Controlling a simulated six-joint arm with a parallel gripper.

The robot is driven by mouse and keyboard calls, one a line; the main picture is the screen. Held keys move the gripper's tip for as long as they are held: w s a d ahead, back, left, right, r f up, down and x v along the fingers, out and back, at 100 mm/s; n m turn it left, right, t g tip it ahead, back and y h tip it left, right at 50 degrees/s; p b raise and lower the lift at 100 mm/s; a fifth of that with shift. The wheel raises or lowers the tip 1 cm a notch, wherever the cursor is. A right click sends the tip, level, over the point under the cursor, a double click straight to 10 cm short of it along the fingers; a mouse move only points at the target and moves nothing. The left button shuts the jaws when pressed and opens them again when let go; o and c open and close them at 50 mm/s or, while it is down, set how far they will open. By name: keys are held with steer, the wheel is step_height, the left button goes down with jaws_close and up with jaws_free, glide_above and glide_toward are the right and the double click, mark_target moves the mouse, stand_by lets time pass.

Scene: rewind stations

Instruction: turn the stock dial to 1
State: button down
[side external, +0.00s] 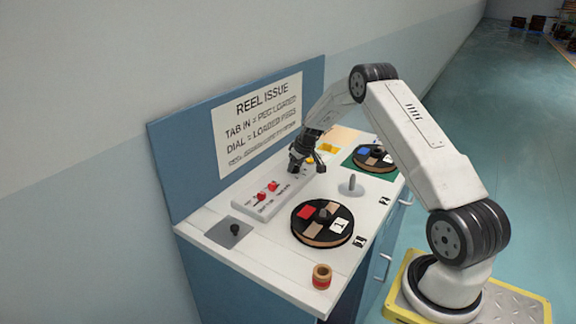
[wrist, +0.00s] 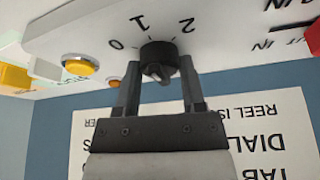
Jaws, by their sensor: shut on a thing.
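The stock dial (wrist: 158,55) is a black round knob on the white control panel, with the marks 0, 1 and 2 around its edge in the wrist view. My gripper (wrist: 159,75) has one finger on each side of the knob and is shut on it. I cannot tell clearly which number the dial's pointer faces. In the side view my gripper (side external: 306,168) is down at the far end of the control panel (side external: 246,205), and it hides the dial there.
The panel carries red parts (side external: 267,191). A yellow button (wrist: 79,65) sits beside the dial. Nearby are a black reel (side external: 322,223), a grey post (side external: 352,182), another reel (side external: 373,158) and an orange spool (side external: 321,276). A sign board (side external: 257,122) stands behind.

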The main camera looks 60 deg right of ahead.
steer(key=shift+c, duration=0.9)
jaws_free()
steer(key=v, duration=0.7)
steer(key=shift+r, duration=0.4)
steer(key=shift+s, duration=0.15)
steer(key=s+a+r+n+g, duration=0.1)
steer(key=s+a+r, duration=0.15)
steer(key=a, duration=0.85)
steer(key=s+a+r, duration=0.2)
steer(key=s+a, duration=0.1)
steer(key=a, duration=0.8)
steer(key=s+a+n+g, duration=0.1)
steer(key=s+a, duration=1.1)
steer(key=s, duration=0.2)
steer(key=shift+s+a+f+y, duration=0.2)
steer(key=shift+s+f+y, duration=0.05)
steer(key=shift+s+y, duration=0.15)
